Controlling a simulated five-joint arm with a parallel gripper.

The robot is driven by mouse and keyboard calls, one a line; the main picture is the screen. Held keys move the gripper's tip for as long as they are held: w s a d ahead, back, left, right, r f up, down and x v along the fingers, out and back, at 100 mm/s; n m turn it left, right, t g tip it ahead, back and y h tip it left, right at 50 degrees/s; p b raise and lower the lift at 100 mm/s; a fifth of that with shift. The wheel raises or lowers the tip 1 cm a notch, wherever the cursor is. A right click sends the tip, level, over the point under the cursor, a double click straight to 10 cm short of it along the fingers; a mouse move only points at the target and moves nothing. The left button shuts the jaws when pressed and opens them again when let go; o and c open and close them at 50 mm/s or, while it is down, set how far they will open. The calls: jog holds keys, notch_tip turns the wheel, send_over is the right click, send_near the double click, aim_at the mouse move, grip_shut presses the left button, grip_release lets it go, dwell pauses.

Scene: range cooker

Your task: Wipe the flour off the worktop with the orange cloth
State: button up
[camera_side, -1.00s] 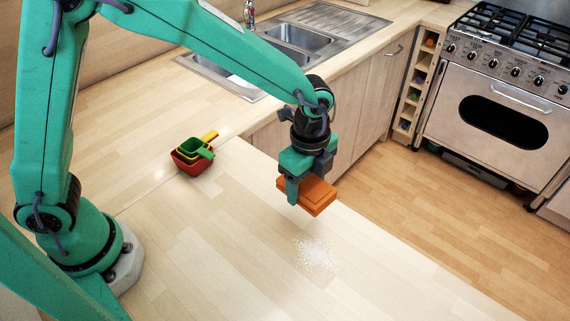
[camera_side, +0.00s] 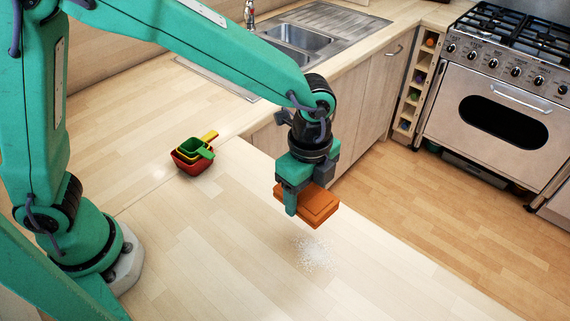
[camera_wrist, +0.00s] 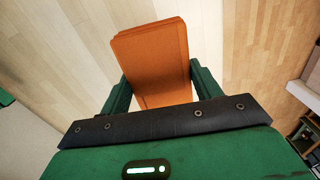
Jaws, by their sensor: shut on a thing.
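The orange cloth (camera_side: 314,207) is a folded block held in my gripper (camera_side: 297,197), which is shut on it. The cloth also shows in the wrist view (camera_wrist: 153,58), between the two green fingers of my gripper (camera_wrist: 160,90). The white flour (camera_side: 316,252) is a loose patch on the pale wooden worktop (camera_side: 220,240). In the side view the cloth appears just above the flour in the picture. It looks raised off the worktop, but the exact height is hard to tell. I cannot make out the flour in the wrist view.
Nested red, yellow and green measuring cups (camera_side: 193,156) stand on the worktop at left. A steel sink (camera_side: 297,36) is at the back. The worktop's edge runs along the right, with wooden floor (camera_side: 420,205) and a range cooker (camera_side: 510,95) beyond. The worktop around the flour is clear.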

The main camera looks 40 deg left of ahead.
jog(key=shift+c, duration=1.3)
jog(key=s+d+f, duration=0.3)
jog(key=s+d, duration=0.4)
send_over(294, 265)
jog(key=d, duration=0.3)
jog(key=shift+f, duration=3.1)
notch_tip(294, 265, down, 2)
jog(key=shift+f, duration=0.1)
jog(key=shift+w, duration=0.85)
jog(key=shift+c, duration=0.4)
jog(key=shift+w, duration=4.1)
jog(key=shift+s, duration=4.95)
jog(key=shift+s+a, duration=0.1)
jog(key=shift+a, duration=1.5)
jog(key=shift+w, duration=5.15)
jog(key=shift+s, duration=5.05)
notch_tip(294, 265, up, 8)
jog(key=shift+r, duration=0.2)
